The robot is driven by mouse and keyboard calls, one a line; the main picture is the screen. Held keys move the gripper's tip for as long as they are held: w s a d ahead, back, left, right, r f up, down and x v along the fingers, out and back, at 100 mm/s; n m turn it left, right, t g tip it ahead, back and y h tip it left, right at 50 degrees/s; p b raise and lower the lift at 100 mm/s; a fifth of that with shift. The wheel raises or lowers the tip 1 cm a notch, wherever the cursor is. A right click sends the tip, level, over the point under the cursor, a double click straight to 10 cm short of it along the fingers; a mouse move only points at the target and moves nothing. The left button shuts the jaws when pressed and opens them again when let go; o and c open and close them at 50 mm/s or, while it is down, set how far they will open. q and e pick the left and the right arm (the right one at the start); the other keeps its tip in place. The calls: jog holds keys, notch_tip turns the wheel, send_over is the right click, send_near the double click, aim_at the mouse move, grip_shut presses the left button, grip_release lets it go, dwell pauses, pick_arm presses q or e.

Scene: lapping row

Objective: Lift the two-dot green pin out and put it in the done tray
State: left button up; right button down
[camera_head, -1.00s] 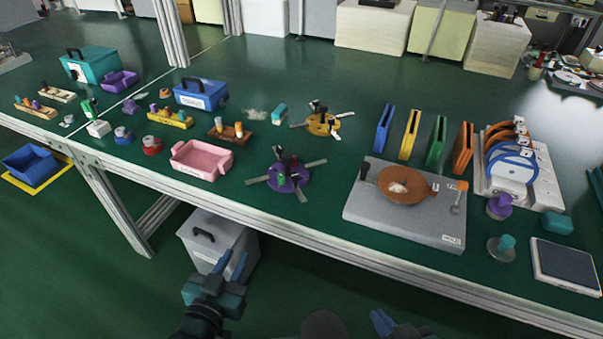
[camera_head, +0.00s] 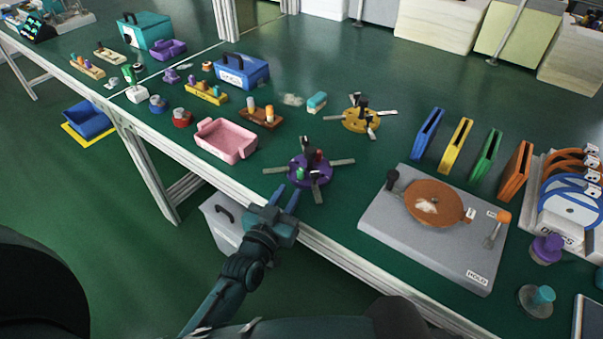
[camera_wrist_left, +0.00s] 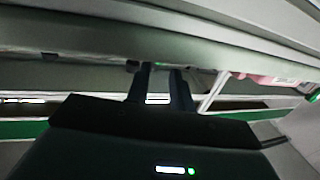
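A purple fixture (camera_head: 311,171) with several arms stands near the table's front edge, holding a small green pin (camera_head: 300,174), a red pin (camera_head: 319,155) and dark upright parts. Dots on the pins are too small to read. A pink tray (camera_head: 226,141) stands to its left; its label is not legible, so I cannot tell whether it is the done tray. My left gripper (camera_head: 284,198) is open and empty just in front of the purple fixture, by the table's front edge. In the left wrist view its two fingers (camera_wrist_left: 162,85) are apart below the tabletop edge. My right gripper is not in view.
A yellow fixture (camera_head: 361,122) stands behind. A grey hold plate (camera_head: 400,238) with a brown dish (camera_head: 436,203) is at right. A brown pin block (camera_head: 257,117) and a blue box (camera_head: 242,71) are at left. A grey bin (camera_head: 222,230) is under the table.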

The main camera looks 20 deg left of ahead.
aim_at(299, 173)
pick_arm(q)
jog(key=w, duration=0.4)
jog(key=w+r, duration=0.1)
jog(key=w, duration=0.1)
jog(key=shift+w+d, duration=0.3)
jog(key=shift+d, duration=0.1)
grip_shut()
